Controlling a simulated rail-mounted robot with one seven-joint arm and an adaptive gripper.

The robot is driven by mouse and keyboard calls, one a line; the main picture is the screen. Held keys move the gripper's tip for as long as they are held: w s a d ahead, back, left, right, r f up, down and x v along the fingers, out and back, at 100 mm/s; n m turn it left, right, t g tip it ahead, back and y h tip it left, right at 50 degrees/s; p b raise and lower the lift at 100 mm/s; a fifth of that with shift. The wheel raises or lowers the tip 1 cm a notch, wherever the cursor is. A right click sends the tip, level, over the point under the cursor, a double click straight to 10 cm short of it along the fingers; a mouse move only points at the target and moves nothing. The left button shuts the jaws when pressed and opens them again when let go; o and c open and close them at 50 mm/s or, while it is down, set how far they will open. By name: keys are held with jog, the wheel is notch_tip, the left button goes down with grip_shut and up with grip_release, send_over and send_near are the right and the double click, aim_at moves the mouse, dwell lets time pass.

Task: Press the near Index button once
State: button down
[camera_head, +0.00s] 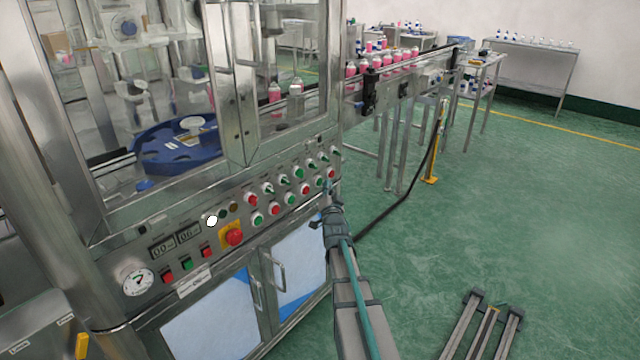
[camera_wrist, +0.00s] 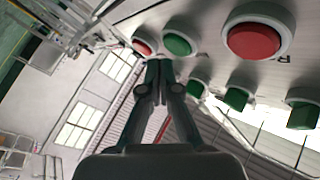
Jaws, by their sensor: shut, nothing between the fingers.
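The steel control panel (camera_head: 230,222) on the machine's front carries rows of round red and green buttons and green switches. Its labels are too small to read, so I cannot tell which one is the near Index button. My gripper (camera_head: 328,187) is at the right end of the panel, close to the lower row. In the wrist view my gripper (camera_wrist: 158,66) is shut and empty, its tips pointing towards a green button (camera_wrist: 180,43) and a smaller red button (camera_wrist: 143,45). A large red button (camera_wrist: 253,40) is to their right. I cannot tell whether the tips touch anything.
A red emergency stop on a yellow plate (camera_head: 232,235) and a gauge (camera_head: 138,282) are further left on the panel. Above is a glazed enclosure with a blue turntable (camera_head: 170,158). Green floor (camera_head: 500,210) is open at right.

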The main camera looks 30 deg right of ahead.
jog(key=shift+w, duration=0.1)
dwell(0.6)
jog(key=shift+w+a+b, duration=0.2)
jog(key=shift+w+b, duration=0.1)
jog(key=shift+b, duration=0.05)
